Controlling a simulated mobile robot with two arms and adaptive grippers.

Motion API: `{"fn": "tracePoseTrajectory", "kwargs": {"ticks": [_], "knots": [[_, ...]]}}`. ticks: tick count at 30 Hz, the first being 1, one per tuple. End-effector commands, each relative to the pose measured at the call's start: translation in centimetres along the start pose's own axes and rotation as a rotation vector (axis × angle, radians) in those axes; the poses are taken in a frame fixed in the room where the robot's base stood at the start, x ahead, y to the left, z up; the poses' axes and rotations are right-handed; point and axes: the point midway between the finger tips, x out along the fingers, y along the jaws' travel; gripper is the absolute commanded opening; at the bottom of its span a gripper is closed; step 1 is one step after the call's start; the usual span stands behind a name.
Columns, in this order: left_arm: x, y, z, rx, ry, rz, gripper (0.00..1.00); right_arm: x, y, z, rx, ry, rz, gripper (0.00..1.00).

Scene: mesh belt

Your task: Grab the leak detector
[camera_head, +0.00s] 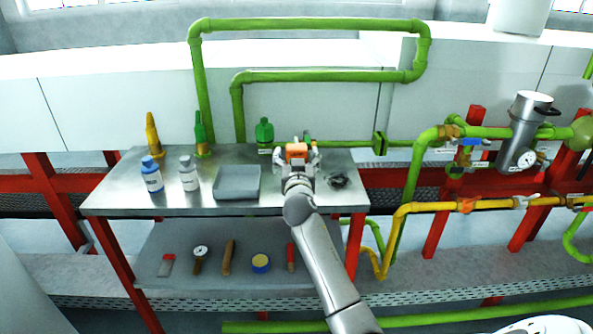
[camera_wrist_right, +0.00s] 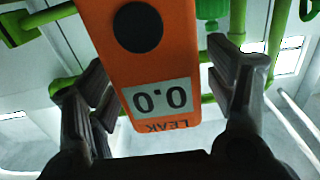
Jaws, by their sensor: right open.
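The leak detector (camera_head: 296,150) is a small orange box standing toward the back of the metal table. In the right wrist view, the leak detector (camera_wrist_right: 150,65) is large and close, with a black round spot, a pale display reading 0.0 and the word LEAK, seen upside down. My right gripper (camera_head: 297,158) is at the detector, with its fingers to either side of it. In the right wrist view, my right gripper (camera_wrist_right: 160,90) is open, and gaps show between the detector and the fingers. My left gripper is not in view.
On the metal table (camera_head: 130,195) stand a blue bottle (camera_head: 152,176), a white bottle (camera_head: 188,174), a grey tray (camera_head: 237,195) and a green bottle (camera_head: 264,132). A dark tangled pile (camera_head: 338,181) lies right of my arm. Green pipes (camera_head: 310,76) run behind. Several tools lie on the lower shelf (camera_head: 215,240).

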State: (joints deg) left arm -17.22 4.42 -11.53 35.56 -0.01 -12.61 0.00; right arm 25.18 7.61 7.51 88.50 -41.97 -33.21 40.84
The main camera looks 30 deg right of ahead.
Motion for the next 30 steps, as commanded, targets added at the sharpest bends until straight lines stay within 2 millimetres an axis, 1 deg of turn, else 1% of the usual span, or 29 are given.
{"fn": "tracePoseTrajectory", "kwargs": {"ticks": [7, 22, 30], "knots": [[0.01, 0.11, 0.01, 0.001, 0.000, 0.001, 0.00, 0.14, -0.03, -0.04, 0.001, 0.000, -0.001, 0.77], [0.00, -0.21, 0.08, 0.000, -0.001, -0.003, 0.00, 0.11, -0.04, -0.18, 0.001, 0.003, -0.001, 0.13], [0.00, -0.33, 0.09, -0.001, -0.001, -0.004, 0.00, 0.12, -0.04, -0.48, 0.001, 0.004, -0.001, 0.13]]}}
